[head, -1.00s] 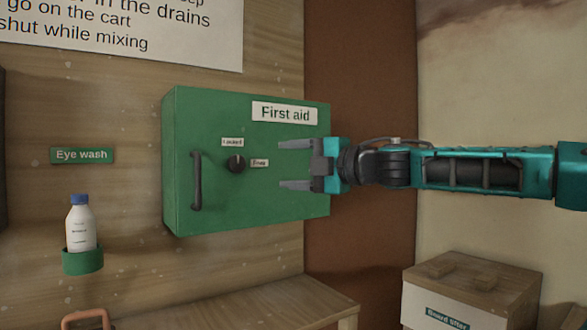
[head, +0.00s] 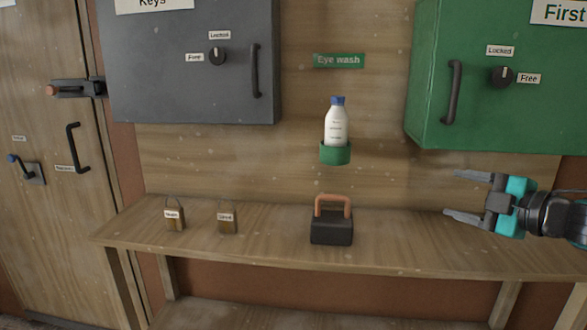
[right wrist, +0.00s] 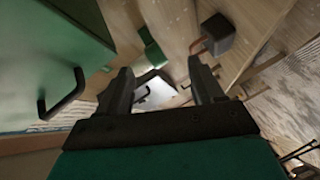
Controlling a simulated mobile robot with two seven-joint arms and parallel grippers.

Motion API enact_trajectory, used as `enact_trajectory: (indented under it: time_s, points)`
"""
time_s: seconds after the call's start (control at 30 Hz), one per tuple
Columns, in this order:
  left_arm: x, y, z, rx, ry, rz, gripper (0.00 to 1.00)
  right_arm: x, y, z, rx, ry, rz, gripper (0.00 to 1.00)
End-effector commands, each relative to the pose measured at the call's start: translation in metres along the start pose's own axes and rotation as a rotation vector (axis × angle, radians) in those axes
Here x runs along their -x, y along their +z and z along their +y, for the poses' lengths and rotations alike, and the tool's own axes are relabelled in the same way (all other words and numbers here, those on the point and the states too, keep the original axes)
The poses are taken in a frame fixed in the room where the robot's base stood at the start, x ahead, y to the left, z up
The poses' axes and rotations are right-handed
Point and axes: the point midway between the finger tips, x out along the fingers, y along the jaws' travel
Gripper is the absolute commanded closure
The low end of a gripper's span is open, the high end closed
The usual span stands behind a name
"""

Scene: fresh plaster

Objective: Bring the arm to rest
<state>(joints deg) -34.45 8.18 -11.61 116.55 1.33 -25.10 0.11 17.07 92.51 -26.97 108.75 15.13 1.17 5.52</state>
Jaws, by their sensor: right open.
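My right gripper (head: 462,201) is open and empty in the head view. It points left, in front of the wall, below the green first aid cabinet (head: 430,95) and above the right part of the bench. In the right wrist view its two fingers (right wrist: 160,88) are spread with nothing held between them. The green cabinet (right wrist: 50,50) shows at the left there, with its dark handle beside the fingers and apart from them. The cabinet door is shut, and its knob (head: 502,76) sits between the labels Locked and Free. My left gripper is not in view.
A wooden bench (head: 400,250) runs below, bearing a dark block with an orange handle (head: 331,228) and two padlocks (head: 175,218). An eye wash bottle (head: 337,125) stands in a green holder (head: 335,153). A grey keys cabinet (head: 165,70) hangs left, near a wooden door (head: 45,200).

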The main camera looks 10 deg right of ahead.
Motion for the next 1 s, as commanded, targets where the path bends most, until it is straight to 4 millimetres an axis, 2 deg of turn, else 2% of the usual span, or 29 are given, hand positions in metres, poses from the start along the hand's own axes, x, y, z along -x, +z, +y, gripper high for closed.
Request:
enact_trajectory:
  time_s: [0.03, 0.2, 0.43, 0.67, 0.8, 1.0]
  points:
    - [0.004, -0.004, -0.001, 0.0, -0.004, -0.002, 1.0, -0.01, -0.006, -0.027, -0.064, -0.022, 0.018, 0.33]
    - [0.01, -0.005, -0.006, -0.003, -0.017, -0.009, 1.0, -0.029, -0.022, -0.11, -0.255, -0.068, 0.034, 0.33]
    - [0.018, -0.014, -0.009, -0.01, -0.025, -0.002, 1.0, -0.028, -0.05, -0.213, -0.529, -0.11, -0.012, 0.33]
    - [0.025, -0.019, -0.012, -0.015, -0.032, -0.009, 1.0, -0.002, -0.084, -0.303, -0.81, -0.135, -0.133, 0.33]
    - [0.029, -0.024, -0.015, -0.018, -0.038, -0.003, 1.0, 0.023, -0.104, -0.35, -0.971, -0.145, -0.244, 0.33]
    - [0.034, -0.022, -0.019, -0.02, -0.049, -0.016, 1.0, 0.056, -0.126, -0.396, -1.137, -0.152, -0.39, 0.33]
